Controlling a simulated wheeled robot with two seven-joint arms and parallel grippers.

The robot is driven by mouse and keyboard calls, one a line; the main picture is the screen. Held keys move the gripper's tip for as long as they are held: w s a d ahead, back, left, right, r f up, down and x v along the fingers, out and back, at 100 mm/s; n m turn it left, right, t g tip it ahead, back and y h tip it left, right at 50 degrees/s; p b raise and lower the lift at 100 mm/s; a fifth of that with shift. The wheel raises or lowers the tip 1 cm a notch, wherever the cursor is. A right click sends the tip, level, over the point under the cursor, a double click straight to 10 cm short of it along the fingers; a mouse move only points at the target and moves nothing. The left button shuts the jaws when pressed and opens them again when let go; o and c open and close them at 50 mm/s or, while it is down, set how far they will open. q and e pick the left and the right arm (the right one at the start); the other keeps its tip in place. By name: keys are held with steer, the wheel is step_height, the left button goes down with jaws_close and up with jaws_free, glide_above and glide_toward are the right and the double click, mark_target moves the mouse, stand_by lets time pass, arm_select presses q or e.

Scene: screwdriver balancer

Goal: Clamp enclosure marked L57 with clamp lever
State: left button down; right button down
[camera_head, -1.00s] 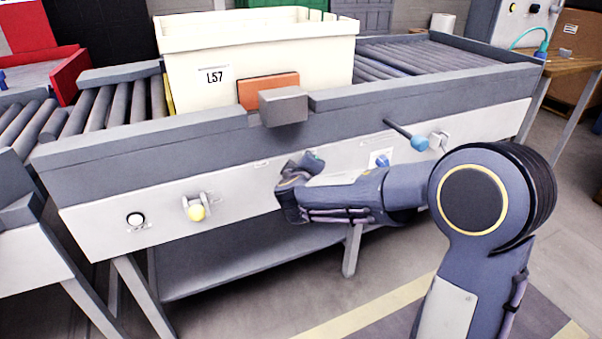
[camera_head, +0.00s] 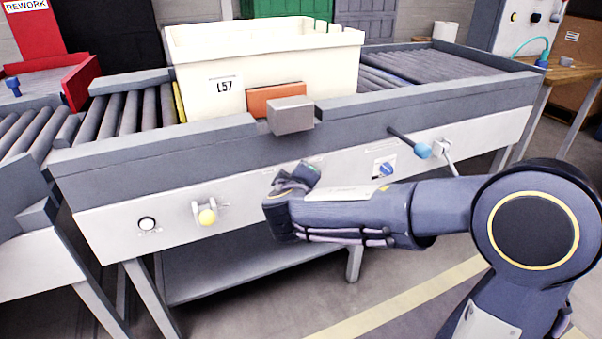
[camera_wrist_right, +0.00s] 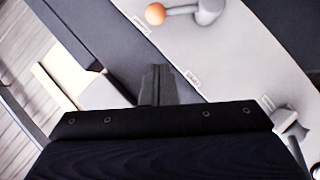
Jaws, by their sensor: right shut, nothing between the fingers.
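The cream enclosure marked L57 (camera_head: 225,85) stands on the roller conveyor. An orange pad (camera_head: 275,101) and a grey block (camera_head: 290,115) sit at its front side. On the front panel are a lever with a yellow ball (camera_head: 207,217) and a dark rod with a blue knob (camera_head: 423,150); I see no readable label telling which is the clamp lever. My right gripper (camera_head: 282,178) is in front of the panel, right of the yellow ball and apart from it. In the right wrist view its fingers (camera_wrist_right: 157,84) are shut and empty; an orange-looking ball lever (camera_wrist_right: 155,14) shows beyond. My left gripper is out of view.
The panel also carries a round white button (camera_head: 147,223) and a blue rotary switch (camera_head: 386,169). A lower shelf (camera_head: 230,270) and legs are under the conveyor. A red-sided station (camera_head: 80,82) is at the left. Free floor lies in front.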

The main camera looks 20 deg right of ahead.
steer(key=v, duration=0.4)
steer(key=shift+s+a, duration=0.15)
steer(key=shift+a, duration=0.05)
steer(key=s+d+f+m+g+y, duration=0.1)
steer(key=s+d+f+m+g, duration=0.2)
steer(key=s, duration=0.5)
steer(key=s+d+f+m+g+y, duration=0.1)
steer(key=s+d+f+m+g, duration=0.1)
steer(key=s+d+f+g, duration=0.35)
steer(key=s+a+m+t+y+p, duration=0.1)
steer(key=s+a+y, duration=0.3)
steer(key=s, duration=0.3)
steer(key=s+a+m+t+y, duration=0.1)
steer(key=s+a+m+y, duration=0.1)
steer(key=s+a+y, duration=0.4)
step_height(320, 180, up, 33)
steer(key=d+h+p, duration=0.1)
steer(key=h+p, duration=0.1)
steer(key=p, duration=3.1)
steer(key=shift+s+d+f, duration=0.15)
steer(key=shift+s+d, duration=0.1)
steer(key=shift+s, duration=0.2)
